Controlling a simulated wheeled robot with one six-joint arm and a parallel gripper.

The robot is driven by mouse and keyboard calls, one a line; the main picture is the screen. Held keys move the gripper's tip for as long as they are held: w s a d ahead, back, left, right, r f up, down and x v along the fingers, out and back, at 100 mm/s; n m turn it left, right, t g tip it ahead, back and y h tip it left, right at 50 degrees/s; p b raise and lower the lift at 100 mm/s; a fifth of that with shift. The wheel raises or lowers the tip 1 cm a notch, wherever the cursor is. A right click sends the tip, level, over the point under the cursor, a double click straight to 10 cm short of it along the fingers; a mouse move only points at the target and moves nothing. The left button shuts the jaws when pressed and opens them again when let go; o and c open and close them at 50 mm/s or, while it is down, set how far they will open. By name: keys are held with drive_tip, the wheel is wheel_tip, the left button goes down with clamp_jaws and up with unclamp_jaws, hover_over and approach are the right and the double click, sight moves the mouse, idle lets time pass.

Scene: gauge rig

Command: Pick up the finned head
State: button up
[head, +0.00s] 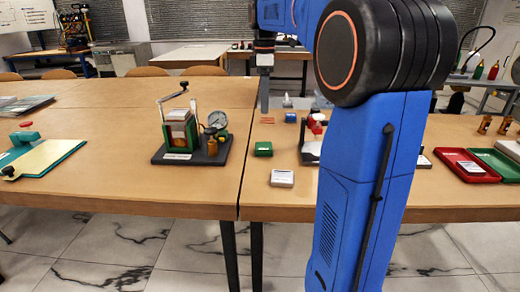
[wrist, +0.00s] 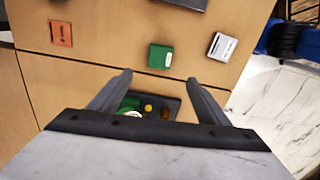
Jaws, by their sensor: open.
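A small brass-coloured part (head: 212,146) stands on the dark base (head: 185,158) of the gauge rig, beside the green-framed block (head: 180,132) and below the round gauge (head: 218,119). Two similar brass-coloured parts (head: 484,125) stand at the far right of the table. Fins are too small to make out, so I cannot tell which is the finned head. My gripper (head: 264,100) is open and empty, above the table to the right of the rig. In the wrist view, the open fingers (wrist: 159,76) frame the rig's base (wrist: 174,102), partly hidden by my gripper body.
A green box (head: 263,149) and a white-topped box (head: 282,178) lie right of the table seam. A clipboard (head: 45,157) lies at left. A red tray (head: 468,165) lies at right. The tabletop between rig and clipboard is clear.

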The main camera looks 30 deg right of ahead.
sight(264, 146)
wheel_tip(264, 146, down, 16)
drive_tip(key=shift+f, duration=0.1)
idle(0.6)
drive_tip(key=c, duration=1.3)
